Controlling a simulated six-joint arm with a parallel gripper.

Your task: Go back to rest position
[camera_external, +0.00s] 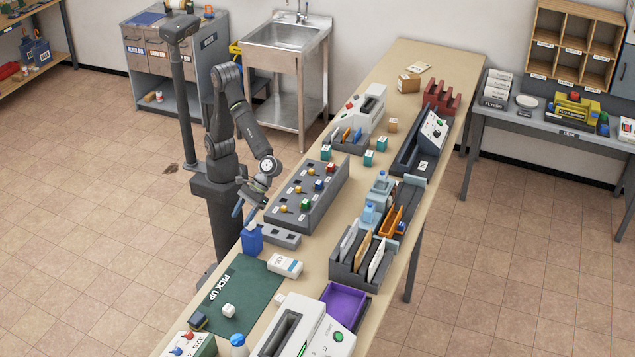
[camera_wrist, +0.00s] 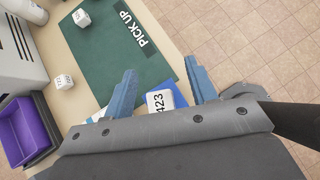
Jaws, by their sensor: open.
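My gripper (camera_external: 244,211) is above the near left edge of the long table, close to a blue box (camera_external: 252,239). In the wrist view my gripper (camera_wrist: 163,90) shows two blue fingers spread apart. A white block marked 423 (camera_wrist: 160,100) shows between and below the fingers, with some blue around it. I cannot tell whether the fingers touch it. My arm is bent, with the forearm sloping down toward the table.
A green PICK UP mat (camera_external: 247,291) lies in front, holding a white cube (camera_external: 228,310). A grey panel with knobs (camera_external: 311,195) stands beside my gripper. A white box (camera_external: 285,265) and a purple tray (camera_external: 344,303) are nearby.

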